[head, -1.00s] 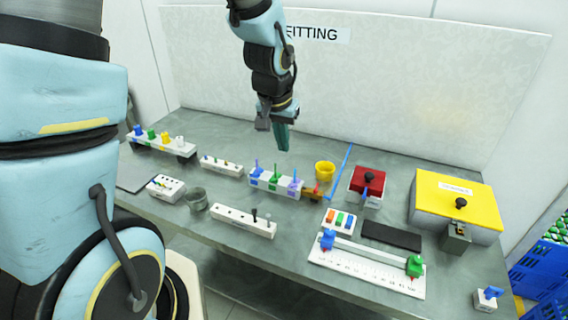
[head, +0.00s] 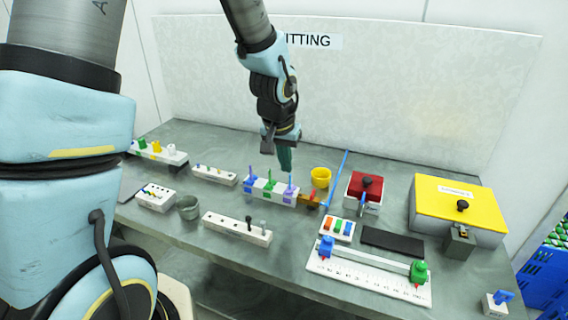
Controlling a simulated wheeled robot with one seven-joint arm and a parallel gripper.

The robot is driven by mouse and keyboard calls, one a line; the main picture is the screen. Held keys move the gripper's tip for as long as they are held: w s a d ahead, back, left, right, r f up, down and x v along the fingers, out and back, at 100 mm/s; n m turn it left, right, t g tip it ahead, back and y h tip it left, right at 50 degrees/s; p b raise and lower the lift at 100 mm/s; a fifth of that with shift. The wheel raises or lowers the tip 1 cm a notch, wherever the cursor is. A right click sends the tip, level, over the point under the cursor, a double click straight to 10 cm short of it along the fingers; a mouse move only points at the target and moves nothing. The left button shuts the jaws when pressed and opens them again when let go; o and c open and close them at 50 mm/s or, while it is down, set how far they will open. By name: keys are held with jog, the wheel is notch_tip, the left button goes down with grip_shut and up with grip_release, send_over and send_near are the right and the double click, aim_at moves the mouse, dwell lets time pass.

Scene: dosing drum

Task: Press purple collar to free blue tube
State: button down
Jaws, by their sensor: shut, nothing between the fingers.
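A white block (head: 261,198) near the middle of the table holds a blue, a green and a purple fitting in a row. The purple collar (head: 290,189) is at its right end. A thin blue tube (head: 291,177) stands upright out of the purple collar. My gripper (head: 286,166) points down with its teal fingers shut and empty. The fingertips appear just above the tube's top and overlap it closely in the picture; I cannot tell whether they touch. The collar itself is in plain sight.
A brown block (head: 309,201) adjoins the white block's right end, with a yellow cup (head: 320,177) behind it. A long blue strip (head: 338,178) lies to the right. A red-lidded box (head: 364,188) stands further right. A white socket strip (head: 237,229) lies in front.

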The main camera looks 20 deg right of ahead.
jog(key=b, duration=0.3)
send_over(288, 191)
jog(key=f, duration=0.5)
jog(key=shift+s+a+f, duration=0.1)
jog(key=shift+s+a, duration=0.2)
jog(key=shift+f+b, duration=0.75)
jog(key=shift+f, duration=0.25)
